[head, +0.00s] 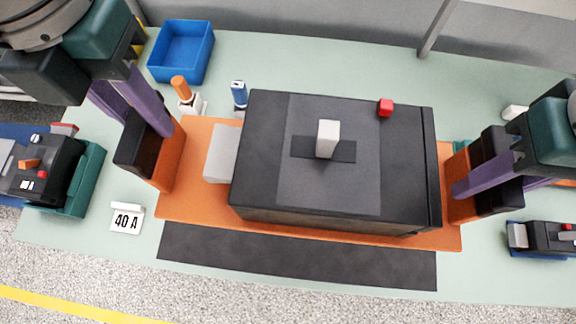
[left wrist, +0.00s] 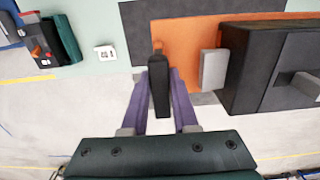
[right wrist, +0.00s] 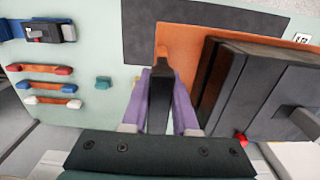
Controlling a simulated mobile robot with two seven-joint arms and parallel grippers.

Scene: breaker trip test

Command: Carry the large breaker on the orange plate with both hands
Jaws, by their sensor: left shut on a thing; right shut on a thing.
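The large breaker (head: 265,130) is a dark grey box with a white lever (head: 327,138) and a red button (head: 386,108) on top. It rests on the orange plate (head: 190,207), beside a light grey block (head: 220,153). The plate has an upright black-faced handle at each end. My left gripper (head: 150,118) is shut on the left handle (left wrist: 158,88). My right gripper (head: 478,182) is shut on the right handle (right wrist: 159,95). The plate looks about level; I cannot tell whether it touches the table.
A dark mat (head: 300,260) shows in front of the plate. A blue tray (head: 160,70), an orange-handled item (head: 181,87) and a blue-topped item (head: 239,94) stand behind. A "40 A" card (head: 126,219) and smaller breakers (head: 50,170) (head: 550,237) are at the sides. Red, blue and white handle-like pieces (right wrist: 45,87) lie right.

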